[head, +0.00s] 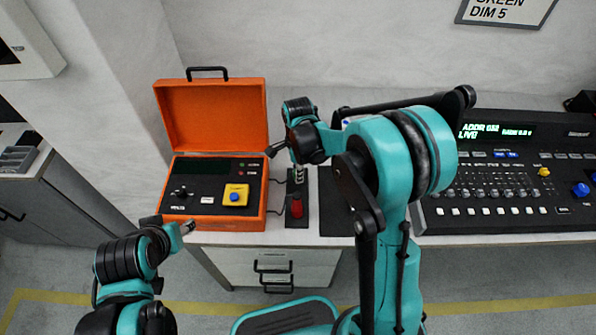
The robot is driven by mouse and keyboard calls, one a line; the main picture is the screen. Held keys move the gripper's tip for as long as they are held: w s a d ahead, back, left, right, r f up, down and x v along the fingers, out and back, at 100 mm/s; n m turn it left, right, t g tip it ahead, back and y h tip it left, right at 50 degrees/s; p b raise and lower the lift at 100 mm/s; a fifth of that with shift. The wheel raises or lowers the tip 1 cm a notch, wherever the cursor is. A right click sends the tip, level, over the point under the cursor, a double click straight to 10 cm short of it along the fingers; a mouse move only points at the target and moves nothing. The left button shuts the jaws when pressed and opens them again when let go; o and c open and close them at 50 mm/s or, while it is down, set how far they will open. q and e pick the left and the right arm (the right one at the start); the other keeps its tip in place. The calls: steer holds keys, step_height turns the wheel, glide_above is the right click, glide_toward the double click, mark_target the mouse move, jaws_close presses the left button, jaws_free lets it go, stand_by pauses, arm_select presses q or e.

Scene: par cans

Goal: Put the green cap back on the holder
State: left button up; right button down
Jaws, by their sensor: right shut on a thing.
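My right gripper (272,151) hangs over the right edge of the orange case, above and left of the holder. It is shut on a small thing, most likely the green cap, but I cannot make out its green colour. The holder (296,190) is a narrow black strip on the bench. A bare silvery stem (299,174) stands at its far part, with no cap visible on it. A red cap (297,207) sits at its near end. My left gripper (187,228) is at the case's front left corner; its jaws are too small to read.
The open orange case (210,222) with a yellow-framed blue button (236,195) stands left of the holder. A lighting console (500,212) fills the right of the bench. My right arm hides part of a dark panel (335,205) beside the holder.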

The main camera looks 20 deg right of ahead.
steer(key=shift+f+b, duration=0.3)
stand_by(0.5)
steer(key=c, duration=1.2)
jaws_free()
step_height(320, 180, up, 12)
steer(key=shift+s+d+r+n+t, duration=0.4)
steer(key=shift+s+n+t, duration=0.8)
steer(key=shift+s+n, duration=1.8)
steer(key=shift+s+d+r+n+t, duration=0.35)
steer(key=shift+s+n+t, duration=0.85)
steer(key=shift+s+n, duration=1.8)
steer(key=shift+s+d+r+n+t, duration=0.15)
steer(key=shift+s+d+n+t, duration=0.75)
steer(key=shift+s+n, duration=2.1)
steer(key=shift+w+a+n+t, duration=0.3)
steer(key=shift+w+a+n, duration=0.05)
steer(key=shift+w+n, duration=0.2)
